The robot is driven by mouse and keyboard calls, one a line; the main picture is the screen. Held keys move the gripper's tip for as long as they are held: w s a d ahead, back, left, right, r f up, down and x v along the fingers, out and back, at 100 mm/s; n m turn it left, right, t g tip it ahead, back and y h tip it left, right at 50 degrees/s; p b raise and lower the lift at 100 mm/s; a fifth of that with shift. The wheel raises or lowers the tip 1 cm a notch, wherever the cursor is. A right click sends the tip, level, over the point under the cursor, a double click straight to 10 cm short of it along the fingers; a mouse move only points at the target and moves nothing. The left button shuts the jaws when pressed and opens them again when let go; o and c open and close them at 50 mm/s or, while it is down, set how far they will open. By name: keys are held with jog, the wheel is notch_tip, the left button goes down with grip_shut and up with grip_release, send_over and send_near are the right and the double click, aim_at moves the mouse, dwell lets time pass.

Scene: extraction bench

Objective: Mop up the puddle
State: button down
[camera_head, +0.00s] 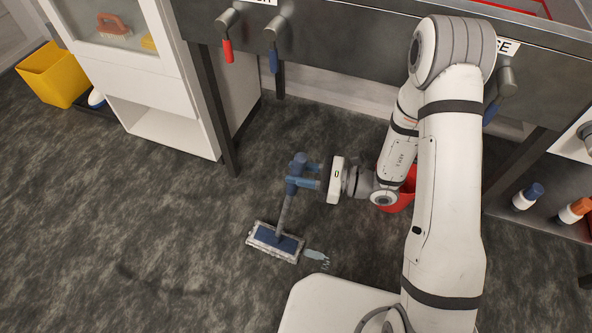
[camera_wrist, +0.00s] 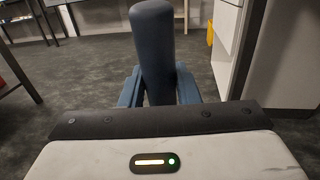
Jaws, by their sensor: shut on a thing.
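My gripper (camera_head: 310,178) is shut on the blue upper handle of a mop (camera_head: 286,214), held upright with a slight tilt. In the wrist view the blue handle (camera_wrist: 156,52) stands between the fingers. The mop's flat blue head with a pale fringed pad (camera_head: 274,242) is down at the dark floor. A small pale bluish puddle (camera_head: 317,255) shows just right of the mop head, close to its right end. I cannot tell whether the pad overlaps part of the puddle.
A dark bench with hanging handles (camera_head: 273,58) runs along the back. A white cabinet (camera_head: 170,132) and yellow bin (camera_head: 54,74) stand at left. A red bucket (camera_head: 398,190) is partly hidden behind my arm. Bottles (camera_head: 528,196) stand on a right-hand shelf. Floor at left is clear.

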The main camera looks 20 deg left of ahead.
jog(key=shift+s+d, duration=0.1)
jog(key=shift+d, duration=1.6)
jog(key=shift+d, duration=0.1)
jog(key=d+p, duration=0.2)
jog(key=d, duration=0.9)
jog(key=shift+s, duration=0.35)
dwell(1.4)
jog(key=shift+a, duration=0.15)
jog(key=shift+w+a+p, duration=0.15)
jog(key=shift+a+p, duration=0.05)
jog(key=shift+a, duration=2.3)
jog(key=shift+w+a+p, duration=0.15)
jog(key=shift+w+a, duration=0.05)
jog(key=shift+a, duration=2.25)
jog(key=shift+w+a+p, duration=0.15)
jog(key=shift+a+p, duration=0.05)
jog(key=shift+a, duration=2.3)
